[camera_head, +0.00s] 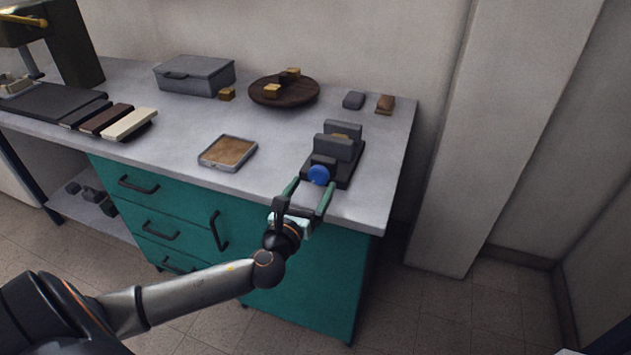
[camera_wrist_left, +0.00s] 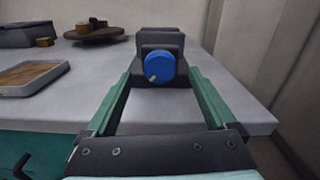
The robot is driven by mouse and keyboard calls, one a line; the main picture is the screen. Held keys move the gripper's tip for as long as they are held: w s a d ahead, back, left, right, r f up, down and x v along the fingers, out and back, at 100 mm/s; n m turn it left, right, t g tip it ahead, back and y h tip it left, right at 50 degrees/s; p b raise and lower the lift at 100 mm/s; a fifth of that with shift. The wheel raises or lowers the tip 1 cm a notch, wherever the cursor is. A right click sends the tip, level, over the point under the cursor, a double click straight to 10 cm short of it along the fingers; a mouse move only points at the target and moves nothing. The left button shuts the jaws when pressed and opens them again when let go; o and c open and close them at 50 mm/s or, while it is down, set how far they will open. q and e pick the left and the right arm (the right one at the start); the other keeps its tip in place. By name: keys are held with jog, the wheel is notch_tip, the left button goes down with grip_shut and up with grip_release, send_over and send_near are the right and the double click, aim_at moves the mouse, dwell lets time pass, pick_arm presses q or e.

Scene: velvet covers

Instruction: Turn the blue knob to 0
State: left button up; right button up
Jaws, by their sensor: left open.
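The blue knob (camera_head: 318,174) is on the front of a dark grey device (camera_head: 338,148) near the right end of the countertop. In the left wrist view the knob (camera_wrist_left: 160,67) is round, with a small pale mark at its lower left. My left gripper (camera_head: 309,186) is open, with its green fingers pointing at the device. In the left wrist view its fingers (camera_wrist_left: 161,77) lie to either side of and below the knob, with a gap on both sides. Whether the fingertips reach level with the knob is hard to tell. My right gripper is not in view.
A shallow tray (camera_head: 228,152) lies left of the device on the grey countertop (camera_head: 200,128). Behind are a round dark board (camera_head: 284,92) with small blocks, a grey box (camera_head: 195,75) and small blocks. Green drawers (camera_head: 150,208) are below. A wall pillar (camera_head: 500,130) stands at right.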

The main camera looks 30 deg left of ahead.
aim_at(317, 174)
pick_arm(q)
jog(key=shift+x, duration=1.45)
jog(key=c, duration=1.4)
jog(key=shift+o, duration=0.2)
